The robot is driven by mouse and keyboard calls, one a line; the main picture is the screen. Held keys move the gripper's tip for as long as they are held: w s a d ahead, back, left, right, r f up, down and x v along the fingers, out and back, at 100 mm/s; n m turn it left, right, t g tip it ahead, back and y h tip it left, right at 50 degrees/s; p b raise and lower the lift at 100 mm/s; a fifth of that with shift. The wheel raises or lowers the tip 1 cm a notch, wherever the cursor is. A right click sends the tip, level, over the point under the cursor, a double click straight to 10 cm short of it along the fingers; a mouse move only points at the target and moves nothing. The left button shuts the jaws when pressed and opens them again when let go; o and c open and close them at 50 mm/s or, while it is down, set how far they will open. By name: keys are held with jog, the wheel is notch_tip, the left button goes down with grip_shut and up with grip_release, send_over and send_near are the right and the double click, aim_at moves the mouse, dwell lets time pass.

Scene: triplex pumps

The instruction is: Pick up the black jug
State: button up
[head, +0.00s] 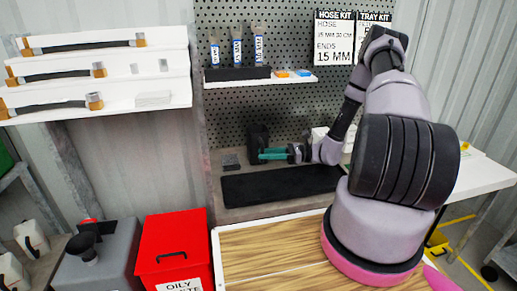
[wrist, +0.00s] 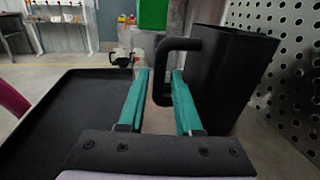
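The black jug (wrist: 225,80) stands upright at the right in the wrist view, its handle (wrist: 163,72) pointing left. In the head view the jug (head: 258,137) is small, at the back of the bench against the pegboard. My gripper (wrist: 160,82) has two teal fingers, held apart. The handle's upright bar shows between the fingertips, with a gap on the left; the right finger overlaps the view of the jug's side, and I cannot tell whether it touches. In the head view my gripper (head: 270,155) is level, beside the jug, and partly hides its lower part.
A black tray (head: 280,187) lies in front of the jug; it fills the left of the wrist view (wrist: 55,115). A pegboard (wrist: 295,70) rises close behind the jug. A white shelf (head: 262,79) with bottles hangs above. A red bin (head: 174,245) stands at front left.

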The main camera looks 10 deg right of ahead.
aim_at(254, 154)
jog(key=a, duration=0.2)
jog(key=w+a, duration=0.1)
jog(key=a, duration=0.1)
jog(key=shift+a, duration=0.3)
jog(key=shift+c, duration=0.2)
grip_shut()
dwell(1.0)
